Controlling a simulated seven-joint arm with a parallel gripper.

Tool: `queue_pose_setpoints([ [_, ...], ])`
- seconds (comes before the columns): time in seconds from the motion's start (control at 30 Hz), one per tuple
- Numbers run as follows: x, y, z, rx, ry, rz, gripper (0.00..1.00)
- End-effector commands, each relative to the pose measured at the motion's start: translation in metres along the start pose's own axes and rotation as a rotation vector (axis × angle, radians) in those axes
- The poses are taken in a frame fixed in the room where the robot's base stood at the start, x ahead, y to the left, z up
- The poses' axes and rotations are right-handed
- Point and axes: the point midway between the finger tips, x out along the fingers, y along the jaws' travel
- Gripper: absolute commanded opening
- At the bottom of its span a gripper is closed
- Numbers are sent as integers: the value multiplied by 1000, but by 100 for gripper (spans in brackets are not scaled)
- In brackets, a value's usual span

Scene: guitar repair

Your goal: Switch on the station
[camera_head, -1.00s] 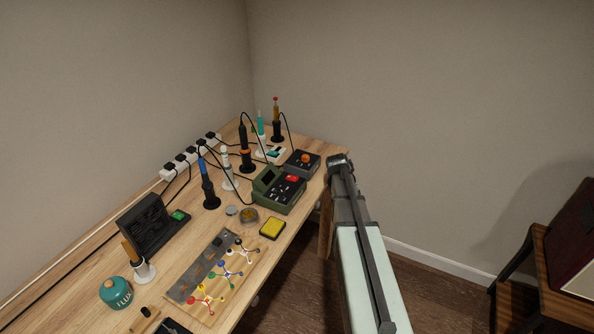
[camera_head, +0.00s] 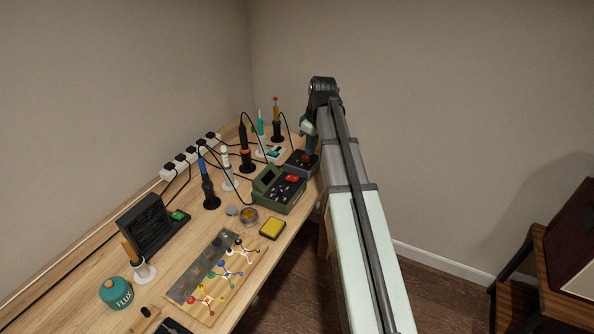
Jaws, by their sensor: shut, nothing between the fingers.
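Several soldering stations stand at the far end of the workbench. The green station (camera_head: 279,192) has a sloped face with a red switch (camera_head: 291,178). A dark grey station (camera_head: 298,168) with an orange-brown knob, partly hidden now, stands behind it near the right edge. A small white station (camera_head: 270,153) with a teal part is further back. My gripper (camera_head: 309,146) points down from the arm's end at the dark grey station, at or just above its knob. It is shut and holds nothing. It is small and dark here, and I cannot tell whether it touches the knob.
Upright irons in holders, such as the blue one (camera_head: 208,186), crowd the left of the stations, with cables to a white power strip (camera_head: 190,158). A yellow sponge tray (camera_head: 272,228) and a round tin (camera_head: 248,214) lie in front.

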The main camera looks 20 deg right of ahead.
Motion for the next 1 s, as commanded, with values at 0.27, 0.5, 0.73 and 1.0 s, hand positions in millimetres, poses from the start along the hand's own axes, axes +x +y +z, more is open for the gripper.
queue_pose_setpoints([
  [0.27, -33, -19, -24, -76, 73, -20, 0],
  [0.5, -36, -22, -26, -85, 81, -23, 0],
  [0.73, -35, -22, -26, -84, 80, -23, 0],
  [1.0, -12, -23, -27, -84, 79, -24, 0],
])
